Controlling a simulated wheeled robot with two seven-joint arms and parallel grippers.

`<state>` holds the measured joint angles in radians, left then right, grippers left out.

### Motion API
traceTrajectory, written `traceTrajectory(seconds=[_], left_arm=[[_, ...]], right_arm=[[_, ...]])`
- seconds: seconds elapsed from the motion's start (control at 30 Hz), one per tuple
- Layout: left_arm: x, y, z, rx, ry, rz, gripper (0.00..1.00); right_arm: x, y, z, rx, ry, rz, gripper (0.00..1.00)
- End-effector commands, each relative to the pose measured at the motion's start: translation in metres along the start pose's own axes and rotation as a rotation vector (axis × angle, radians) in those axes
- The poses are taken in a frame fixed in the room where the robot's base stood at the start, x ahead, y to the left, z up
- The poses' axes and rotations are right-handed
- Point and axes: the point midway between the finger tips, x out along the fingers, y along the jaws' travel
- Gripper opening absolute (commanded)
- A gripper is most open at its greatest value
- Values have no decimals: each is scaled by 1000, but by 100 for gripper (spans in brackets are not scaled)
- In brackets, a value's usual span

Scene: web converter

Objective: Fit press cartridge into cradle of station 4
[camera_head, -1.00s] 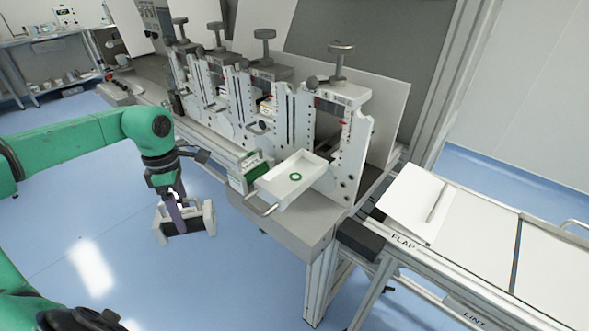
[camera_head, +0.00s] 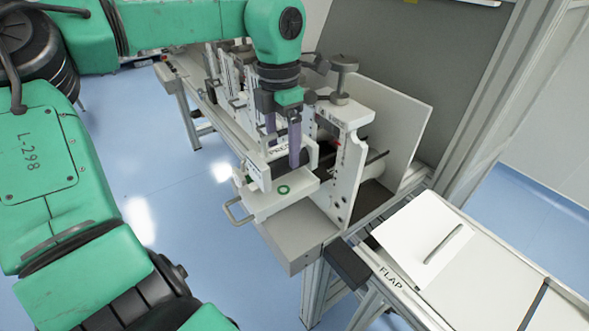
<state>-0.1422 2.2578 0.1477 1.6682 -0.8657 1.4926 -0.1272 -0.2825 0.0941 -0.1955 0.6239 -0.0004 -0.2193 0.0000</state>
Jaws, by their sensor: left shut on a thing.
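My left gripper (camera_head: 283,142), with purple fingers, is shut on the press cartridge (camera_head: 257,172), a pale block with end plates. The cartridge is level with the front of the nearest press station (camera_head: 346,172), just above or at the white tray (camera_head: 268,205) with a green ring mark. I cannot tell whether it touches the tray or sits in the cradle. The gripper and arm hide much of the cartridge and the station's opening. The station's number is not readable. My right gripper is not in view.
A row of similar stations (camera_head: 222,75) runs away behind my arm. A white panel (camera_head: 390,120) stands behind the station. The conveyor marked FLAP (camera_head: 405,282) lies to the right. Blue floor is clear at left.

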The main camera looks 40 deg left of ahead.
Motion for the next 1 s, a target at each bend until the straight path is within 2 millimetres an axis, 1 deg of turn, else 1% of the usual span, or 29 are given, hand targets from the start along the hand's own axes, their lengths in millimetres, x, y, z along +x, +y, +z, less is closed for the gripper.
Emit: traceTrajectory(seconds=[0.03,0.1,0.2,0.3,0.33,0.5,0.53,0.57,0.83,0.93,1.0], left_arm=[[6,-1,0,1,-1,-3,0],[16,0,0,0,-1,-2,0],[35,0,0,1,0,-3,0],[52,1,0,1,2,-3,0],[55,1,0,0,2,-3,0],[58,1,0,1,1,-5,0],[58,1,-1,1,3,-5,94],[58,1,-1,1,3,-5,100],[54,2,0,1,-2,0,100],[42,2,1,1,-4,3,100],[26,3,1,0,-6,4,100]], right_arm=[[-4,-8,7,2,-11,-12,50],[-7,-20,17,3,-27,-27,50],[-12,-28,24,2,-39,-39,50],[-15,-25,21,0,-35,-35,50],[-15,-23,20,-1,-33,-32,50],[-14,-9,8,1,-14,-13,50],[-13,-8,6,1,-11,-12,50],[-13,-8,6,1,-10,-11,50],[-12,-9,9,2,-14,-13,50],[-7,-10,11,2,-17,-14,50],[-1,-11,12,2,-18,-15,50]])
